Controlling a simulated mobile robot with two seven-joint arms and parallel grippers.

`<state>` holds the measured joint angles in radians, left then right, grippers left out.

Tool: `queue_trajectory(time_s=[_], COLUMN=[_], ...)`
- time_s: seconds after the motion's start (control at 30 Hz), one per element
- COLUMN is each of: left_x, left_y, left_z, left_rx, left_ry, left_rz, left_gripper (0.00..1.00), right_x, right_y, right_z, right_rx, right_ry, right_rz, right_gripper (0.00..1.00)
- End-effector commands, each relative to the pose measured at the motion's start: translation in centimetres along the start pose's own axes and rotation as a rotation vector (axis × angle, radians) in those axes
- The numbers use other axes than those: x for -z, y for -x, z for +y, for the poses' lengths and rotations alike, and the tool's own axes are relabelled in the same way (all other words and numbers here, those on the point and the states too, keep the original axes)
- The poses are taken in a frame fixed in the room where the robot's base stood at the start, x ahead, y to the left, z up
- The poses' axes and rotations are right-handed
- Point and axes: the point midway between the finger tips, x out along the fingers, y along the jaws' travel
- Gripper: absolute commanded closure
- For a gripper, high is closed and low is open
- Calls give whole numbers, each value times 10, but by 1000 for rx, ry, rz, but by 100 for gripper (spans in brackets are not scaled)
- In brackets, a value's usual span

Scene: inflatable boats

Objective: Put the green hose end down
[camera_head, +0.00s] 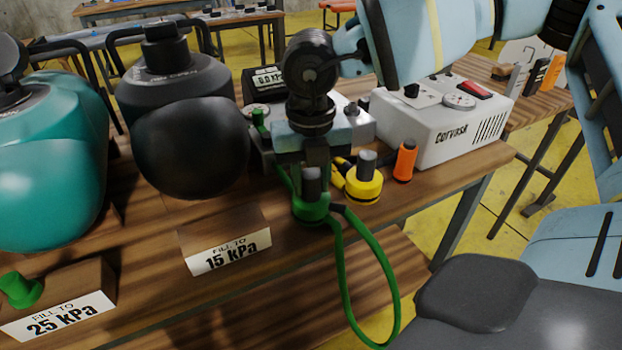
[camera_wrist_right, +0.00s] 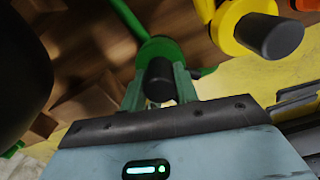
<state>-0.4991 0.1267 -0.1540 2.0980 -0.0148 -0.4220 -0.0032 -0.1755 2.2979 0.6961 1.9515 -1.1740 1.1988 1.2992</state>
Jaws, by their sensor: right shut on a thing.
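The green hose end (camera_head: 312,208) has a round green collar and a dark grey top. It stands upright at the front of the wooden table. My right gripper (camera_head: 312,172) comes down from above and is shut on its grey top. The right wrist view also shows the green hose end (camera_wrist_right: 158,52) between the fingers (camera_wrist_right: 160,88). A green hose (camera_head: 385,265) loops from it over the table's front edge. Whether its base touches the table cannot be told. My left gripper is not in view.
A yellow hose end (camera_head: 363,186) and an orange one (camera_head: 404,161) stand close on the right, before the white Corvask pump (camera_head: 440,125). A black boat (camera_head: 190,145) and a teal boat (camera_head: 50,170) are left, with a 15 kPa sign (camera_head: 228,251) and a green cap (camera_head: 20,290).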

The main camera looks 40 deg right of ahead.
Motion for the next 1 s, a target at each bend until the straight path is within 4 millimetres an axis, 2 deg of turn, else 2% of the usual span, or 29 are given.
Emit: queue_trajectory(time_s=[0.13,0.17,0.3,0.67,0.83,1.0], left_x=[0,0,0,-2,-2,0], left_y=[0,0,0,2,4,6], left_z=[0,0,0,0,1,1], left_rx=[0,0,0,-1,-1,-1], left_ry=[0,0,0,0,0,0], left_rz=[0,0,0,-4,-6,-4], left_gripper=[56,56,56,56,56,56], right_x=[1,1,1,0,0,0], right_y=[-4,-4,-4,1,23,57], right_z=[0,-1,0,0,0,0], right_rx=[1,1,1,1,-1,0], right_ry=[0,0,0,0,1,1], right_rz=[6,6,6,2,-1,-3], right_gripper=[99,67,49,48,48,48])
